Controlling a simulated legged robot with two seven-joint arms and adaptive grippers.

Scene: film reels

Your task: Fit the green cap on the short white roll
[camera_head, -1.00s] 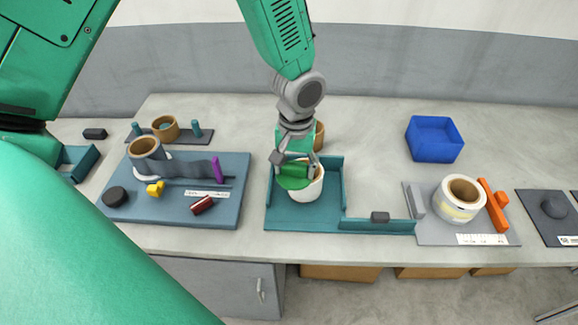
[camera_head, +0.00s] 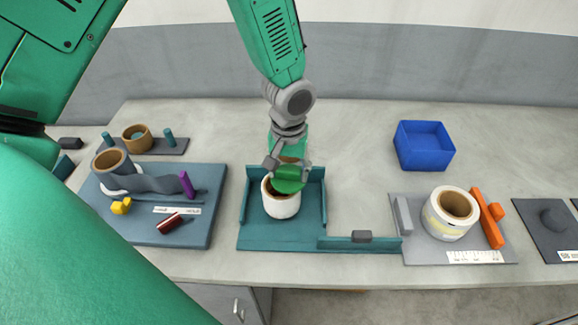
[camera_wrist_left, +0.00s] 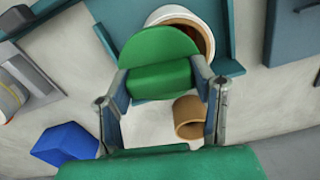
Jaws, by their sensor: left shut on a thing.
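The green cap (camera_head: 289,179) is held in my left gripper (camera_head: 288,169), which is shut on it. The short white roll (camera_head: 281,203) stands upright in the teal tray (camera_head: 270,236). The cap is over the roll's back right rim and leaves part of the opening bare; I cannot tell whether it touches. In the left wrist view the cap (camera_wrist_left: 162,62) sits between the fingers (camera_wrist_left: 163,92) and hides much of the white roll (camera_wrist_left: 181,15). My right gripper is not in view.
A brown tube (camera_wrist_left: 189,117) stands behind the tray. A blue bin (camera_head: 424,147) is at the back right. A larger white roll (camera_head: 450,213) and an orange piece (camera_head: 487,218) are on a grey board. A blue-grey board (camera_head: 205,226) with tubes and small pieces is on the left.

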